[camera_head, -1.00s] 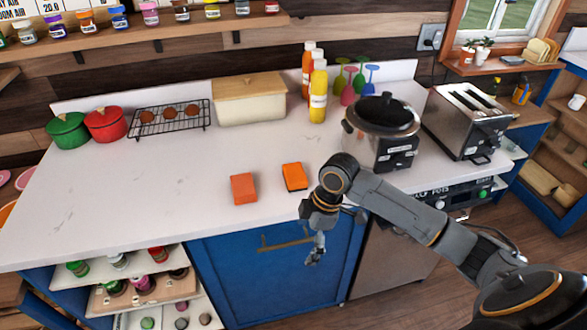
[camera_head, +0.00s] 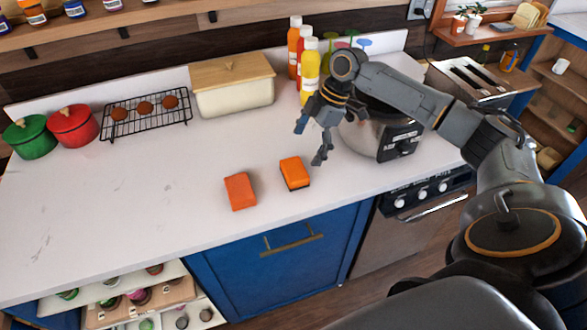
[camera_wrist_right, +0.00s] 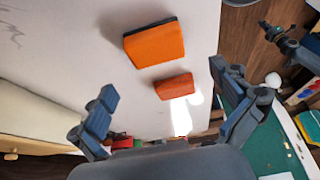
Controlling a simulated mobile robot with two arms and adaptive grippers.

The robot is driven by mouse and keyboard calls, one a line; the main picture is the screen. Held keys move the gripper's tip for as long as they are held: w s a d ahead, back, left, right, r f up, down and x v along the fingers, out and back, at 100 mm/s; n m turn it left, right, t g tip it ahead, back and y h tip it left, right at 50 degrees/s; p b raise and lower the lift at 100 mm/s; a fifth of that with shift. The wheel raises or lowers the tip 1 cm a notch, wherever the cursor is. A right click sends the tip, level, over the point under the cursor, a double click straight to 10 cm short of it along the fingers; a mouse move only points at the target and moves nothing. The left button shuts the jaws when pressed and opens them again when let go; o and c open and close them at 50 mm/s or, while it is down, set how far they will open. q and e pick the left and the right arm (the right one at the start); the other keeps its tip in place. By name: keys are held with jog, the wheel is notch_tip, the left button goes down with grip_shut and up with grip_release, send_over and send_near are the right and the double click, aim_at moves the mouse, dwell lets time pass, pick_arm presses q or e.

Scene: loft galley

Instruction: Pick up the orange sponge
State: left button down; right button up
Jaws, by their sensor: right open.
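The orange sponge (camera_head: 295,172), with a dark underside, lies flat on the white counter near its front edge. My right gripper (camera_head: 311,142) is open and empty, above the counter, behind and slightly right of the sponge in the head view. In the right wrist view its two fingers (camera_wrist_right: 163,84) stand wide apart below the sponge, touching nothing.
A red-orange block (camera_head: 240,191) lies just left of the sponge; the smaller block (camera_wrist_right: 174,86) shows in the wrist view. A cooker pot (camera_head: 372,138) stands close right of the gripper, sauce bottles (camera_head: 310,75) behind it. The counter's left middle (camera_head: 130,190) is clear.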

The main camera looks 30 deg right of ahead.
aim_at(295, 169)
jog(key=x, duration=0.3)
jog(key=shift+w+f, duration=0.15)
jog(key=shift+w, duration=0.1)
jog(key=shift+w+f+p, duration=0.1)
jog(key=shift+f+p, duration=0.15)
jog(key=shift+p, duration=0.15)
jog(key=p+x, duration=0.2)
jog(key=x, duration=0.2)
jog(key=shift+a+f, duration=0.1)
jog(key=shift+f, duration=0.25)
pick_arm(q)
notch_tip(295, 169, up, 3)
pick_arm(e)
jog(key=c, duration=0.8)
